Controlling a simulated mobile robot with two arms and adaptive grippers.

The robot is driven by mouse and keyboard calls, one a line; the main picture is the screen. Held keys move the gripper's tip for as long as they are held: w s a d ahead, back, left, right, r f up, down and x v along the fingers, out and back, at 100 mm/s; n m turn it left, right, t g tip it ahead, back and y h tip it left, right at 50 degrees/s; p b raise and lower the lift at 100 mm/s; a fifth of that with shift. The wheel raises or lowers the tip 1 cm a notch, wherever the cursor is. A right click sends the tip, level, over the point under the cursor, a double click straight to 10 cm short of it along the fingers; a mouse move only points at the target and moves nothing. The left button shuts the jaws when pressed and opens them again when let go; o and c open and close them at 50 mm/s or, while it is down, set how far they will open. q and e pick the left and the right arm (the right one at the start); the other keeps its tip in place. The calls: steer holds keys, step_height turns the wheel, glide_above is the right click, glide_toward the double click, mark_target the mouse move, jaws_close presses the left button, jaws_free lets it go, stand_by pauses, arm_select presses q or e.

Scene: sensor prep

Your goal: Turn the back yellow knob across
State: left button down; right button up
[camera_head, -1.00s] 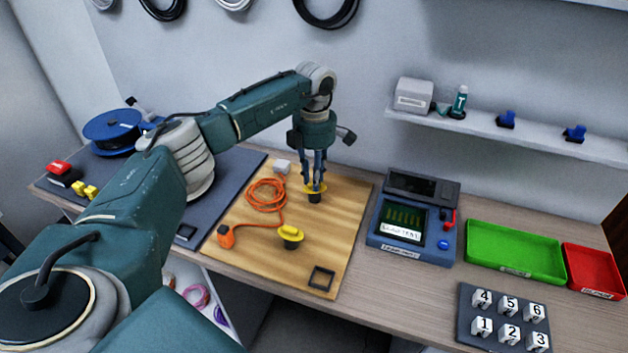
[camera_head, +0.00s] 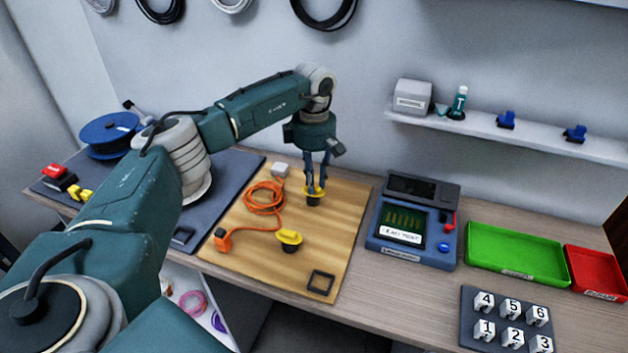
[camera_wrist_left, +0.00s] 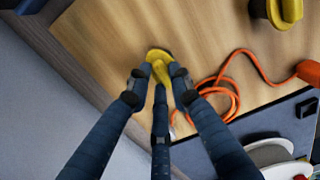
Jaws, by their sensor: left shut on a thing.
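The back yellow knob (camera_head: 313,197) sits on a black base on the wooden board (camera_head: 345,215). My left gripper (camera_head: 315,188) points straight down over it and is shut on its raised grip. In the left wrist view the knob (camera_wrist_left: 160,66) shows between the fingertips (camera_wrist_left: 158,80), its ridge running slantwise. The fingers hide part of the knob. The front yellow knob (camera_head: 289,238) stands nearer the board's front edge, untouched; it also shows at the top of the left wrist view (camera_wrist_left: 283,10). My right gripper is not in view.
An orange cable (camera_head: 262,200) lies coiled left of the knobs. A blue tester (camera_head: 412,225) stands right of the board, then a green tray (camera_head: 515,255) and a red tray (camera_head: 597,272). A black square frame (camera_head: 321,282) lies at the board's front right.

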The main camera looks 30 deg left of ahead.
arm_select(q)
steer(key=shift+w+r, duration=0.1)
steer(key=c, duration=1.5)
jaws_free()
steer(key=shift+c, duration=0.2)
step_height(320, 180, up, 12)
steer(key=shift+a, duration=0.1)
